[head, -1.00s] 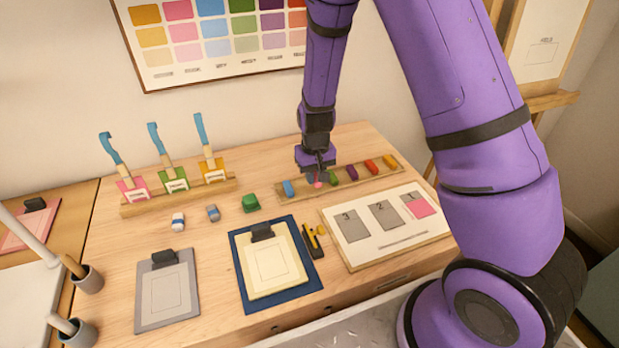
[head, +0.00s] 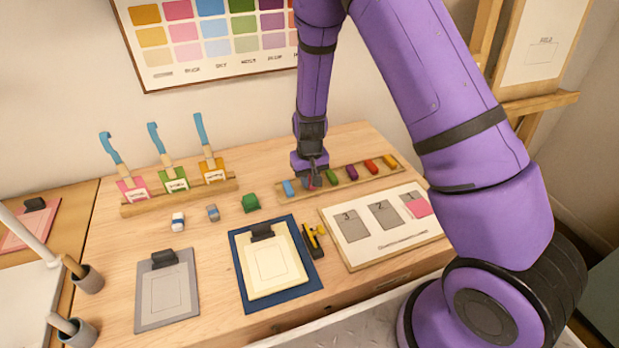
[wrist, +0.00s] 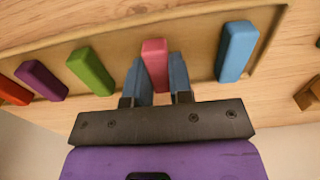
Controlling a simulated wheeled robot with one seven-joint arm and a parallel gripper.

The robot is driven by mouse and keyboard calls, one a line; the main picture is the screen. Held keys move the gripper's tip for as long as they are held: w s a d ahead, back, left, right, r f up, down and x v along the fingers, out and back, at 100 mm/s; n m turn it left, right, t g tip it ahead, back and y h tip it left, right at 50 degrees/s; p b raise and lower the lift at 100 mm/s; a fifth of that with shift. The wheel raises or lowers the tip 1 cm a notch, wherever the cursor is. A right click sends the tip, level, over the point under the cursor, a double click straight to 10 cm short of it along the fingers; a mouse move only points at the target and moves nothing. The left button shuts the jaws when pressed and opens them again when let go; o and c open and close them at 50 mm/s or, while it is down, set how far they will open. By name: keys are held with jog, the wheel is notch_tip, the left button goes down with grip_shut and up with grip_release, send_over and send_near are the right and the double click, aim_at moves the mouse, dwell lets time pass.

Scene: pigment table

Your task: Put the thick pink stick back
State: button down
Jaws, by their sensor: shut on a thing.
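The thick pink stick (wrist: 155,55) is between the two blue-grey fingers of my gripper (wrist: 157,82) in the wrist view. The gripper is shut on it. The stick lines up with the row in the wooden tray (head: 280,199), between the blue stick (head: 289,188) and the green stick (head: 331,177). I cannot tell whether it touches the tray floor. In the head view my gripper (head: 313,181) points down over the tray's left part and mostly hides the pink stick.
Purple (head: 352,172), red (head: 371,166) and yellow (head: 389,160) sticks lie further right in the tray. A numbered board (head: 366,247) lies in front. A green block (head: 250,203) stands left of the tray, and a brush rack (head: 130,210) is further left.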

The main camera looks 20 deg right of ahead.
jog(key=c, duration=1)
grip_release()
notch_tip(320, 180, up, 13)
notch_tip(320, 180, up, 11)
jog(key=t+y, duration=0.1)
send_over(310, 179)
jog(key=s+d, duration=0.2)
jog(key=s, duration=0.3)
jog(key=shift+s+d+r+t+h, duration=0.15)
jog(key=shift+s+d+r+t, duration=0.6)
jog(key=shift+s+r, duration=2.75)
jog(key=shift+s+d+r+t+h, duration=0.2)
jog(key=shift+s+d+r+t, duration=0.55)
jog(key=shift+s+r, duration=2.65)
jog(key=shift+s+d+r+t+h, duration=0.15)
jog(key=shift+s+d+r+t, duration=0.95)
jog(key=shift+s, duration=4.4)
